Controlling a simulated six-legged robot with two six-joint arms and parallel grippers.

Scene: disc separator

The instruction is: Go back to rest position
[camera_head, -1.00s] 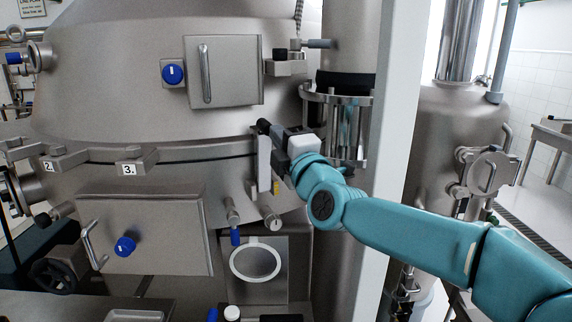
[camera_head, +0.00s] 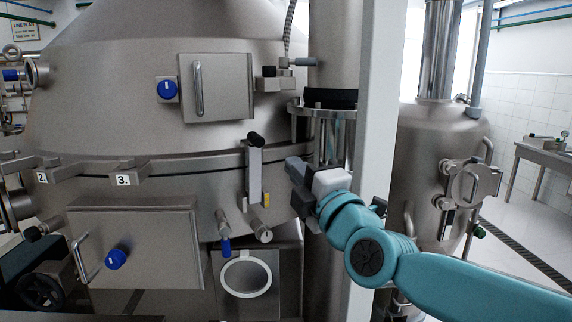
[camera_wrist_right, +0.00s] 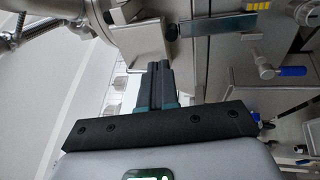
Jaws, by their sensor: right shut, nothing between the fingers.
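My right gripper (camera_head: 292,165) is in front of the steel disc separator (camera_head: 130,110), just right of an upright clamp lever (camera_head: 255,172) with a black knob. A gap shows between the gripper and the lever in the head view. In the right wrist view, the dark fingers of my right gripper (camera_wrist_right: 160,68) are together with nothing between them, near steel parts of the machine. My left gripper is not in view.
A light vertical post (camera_head: 375,150) stands close behind my right arm. A steel tank (camera_head: 425,160) is at the right. Valves with blue handles (camera_head: 224,244) and a round white-rimmed outlet (camera_head: 246,276) are below the lever. Open floor (camera_head: 540,220) shows at far right.

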